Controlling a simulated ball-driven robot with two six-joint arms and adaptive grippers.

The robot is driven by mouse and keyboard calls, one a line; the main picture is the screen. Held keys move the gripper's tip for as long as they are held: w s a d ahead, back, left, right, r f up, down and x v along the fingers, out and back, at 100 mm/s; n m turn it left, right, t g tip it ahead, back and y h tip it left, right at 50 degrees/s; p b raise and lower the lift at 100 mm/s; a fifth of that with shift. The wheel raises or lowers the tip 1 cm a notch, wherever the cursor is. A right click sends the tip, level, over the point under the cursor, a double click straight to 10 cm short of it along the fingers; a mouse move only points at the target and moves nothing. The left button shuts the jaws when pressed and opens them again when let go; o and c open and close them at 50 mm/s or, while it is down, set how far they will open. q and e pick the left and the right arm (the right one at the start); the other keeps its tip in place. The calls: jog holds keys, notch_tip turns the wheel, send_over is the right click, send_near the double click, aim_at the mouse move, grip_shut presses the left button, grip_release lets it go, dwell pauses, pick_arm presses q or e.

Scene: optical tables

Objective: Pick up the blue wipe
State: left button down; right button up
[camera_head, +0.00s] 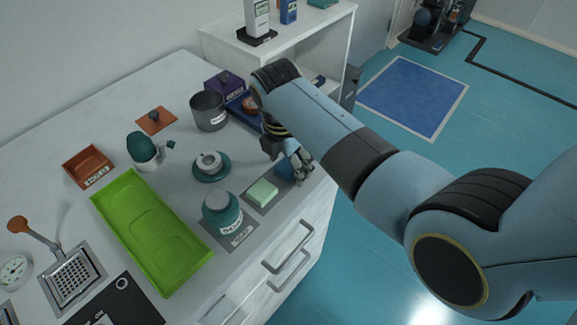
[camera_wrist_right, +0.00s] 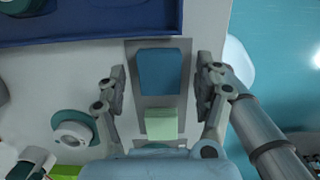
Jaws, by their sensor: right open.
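The blue wipe (camera_wrist_right: 159,71) is a blue block lying on a grey mat in the right wrist view. In the head view it shows as a blue patch (camera_head: 285,170) near the table's right edge, partly hidden by my right gripper (camera_head: 297,174). My right gripper is open. In the right wrist view its two fingers (camera_wrist_right: 162,80) stand on either side of the wipe, with gaps to both sides. I cannot tell how far above the mat the fingertips are. My left gripper is not in view.
A pale green block (camera_head: 262,192) lies beside the wipe. A blue tray (camera_wrist_right: 85,22) borders the wipe's mat. The table edge is close on the right.

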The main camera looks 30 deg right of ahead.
aim_at(291, 167)
jog(key=c, duration=0.9)
jog(key=shift+r, duration=0.15)
jog(key=shift+r, duration=0.25)
jog(key=r, duration=0.3)
jog(key=shift+s+d+r, duration=0.15)
jog(key=shift+s+r, duration=0.15)
jog(key=shift+r, duration=0.1)
jog(key=s+d+r, duration=0.6)
jog(key=s, duration=0.3)
jog(key=shift+r, duration=0.25)
jog(key=shift+s, duration=0.1)
